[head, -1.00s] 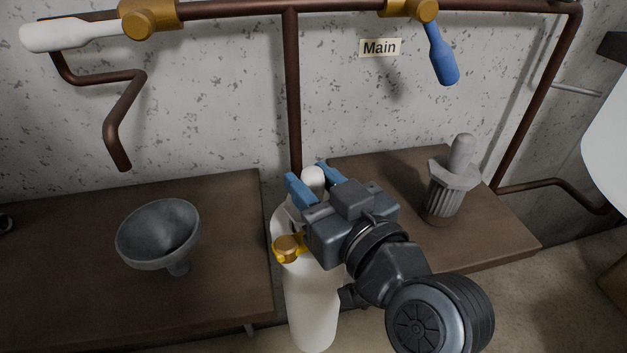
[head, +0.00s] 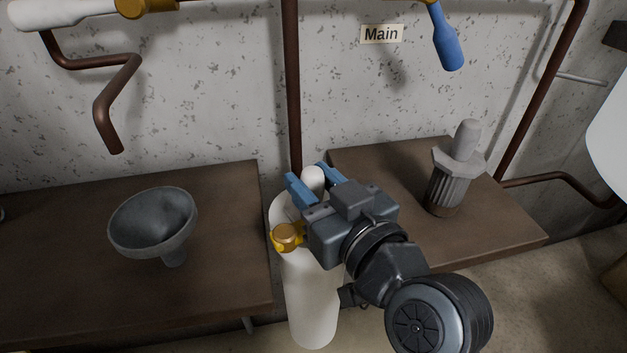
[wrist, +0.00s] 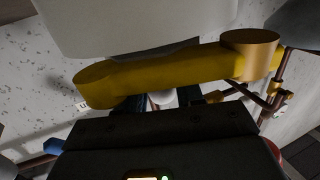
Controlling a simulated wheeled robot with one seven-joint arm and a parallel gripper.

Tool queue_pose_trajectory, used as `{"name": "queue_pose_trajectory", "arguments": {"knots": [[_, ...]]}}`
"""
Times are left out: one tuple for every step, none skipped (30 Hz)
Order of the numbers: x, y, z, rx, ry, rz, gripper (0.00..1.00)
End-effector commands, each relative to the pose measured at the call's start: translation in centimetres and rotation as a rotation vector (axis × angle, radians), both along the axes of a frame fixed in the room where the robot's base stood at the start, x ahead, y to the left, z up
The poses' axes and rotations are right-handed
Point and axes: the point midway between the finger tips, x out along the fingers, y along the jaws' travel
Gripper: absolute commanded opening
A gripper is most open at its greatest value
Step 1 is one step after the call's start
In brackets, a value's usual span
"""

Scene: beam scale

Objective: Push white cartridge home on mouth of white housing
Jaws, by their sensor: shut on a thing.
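The white housing (head: 312,305) is a tall upright cylinder in the gap between two brown shelves. A yellow fitting with a brass cap (head: 286,237) sits on its upper front left. My gripper (head: 313,181) is over the housing's top, with its blue fingers shut on the white rounded knob of the white cartridge (head: 313,175). The cartridge's lower part and the housing's mouth are hidden behind my gripper, so I cannot tell how deep it sits. In the wrist view, a bit of white (wrist: 163,97) shows between the fingers, behind the yellow fitting (wrist: 165,76).
A grey funnel (head: 153,225) stands on the left shelf (head: 60,290). A grey ribbed cartridge (head: 455,170) stands on the right shelf (head: 400,165). A brown vertical pipe (head: 291,90) runs close behind the housing. A blue handle (head: 445,40) hangs beside the "Main" label (head: 381,34).

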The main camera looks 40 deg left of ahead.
Motion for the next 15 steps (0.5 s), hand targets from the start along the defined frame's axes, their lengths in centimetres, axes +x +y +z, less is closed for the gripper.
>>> {"name": "queue_pose_trajectory", "arguments": {"knots": [[0.0, 0.0, -0.21, 0.001, 0.0, 0.0, 0.0], [0.0, -0.01, -0.27, 0.001, 0.0, 0.0, 0.0], [0.0, 0.0, -0.36, 0.001, 0.0, 0.0, 0.0], [0.0, 0.0, -0.43, 0.001, 0.0, 0.0, 0.0], [0.0, 0.0, -0.5, 0.001, 0.0, 0.0, 0.0], [0.0, 0.0, -0.59, 0.001, 0.0, 0.0, 0.0], [0.0, 0.0, -0.65, 0.001, 0.0, 0.0, 0.0], [0.0, 0.0, -0.72, 0.001, 0.0, 0.0, 0.0], [0.0, 0.0, -0.81, 0.001, 0.0, 0.0, 0.0], [0.0, 0.0, -0.72, 0.001, 0.0, 0.0, 0.38], [0.0, 0.0, -0.7, 0.0, 0.0, 0.0, 0.41], [-0.01, 0.0, -0.72, 0.0, 0.0, 0.0, 0.45], [-0.01, 0.0, -0.74, -0.001, 0.0, 0.0, 0.48], [-0.02, 0.02, -0.76, -0.001, 0.0, 0.001, 0.51], [-0.03, 0.02, -0.78, -0.002, 0.001, 0.001, 0.55]]}}
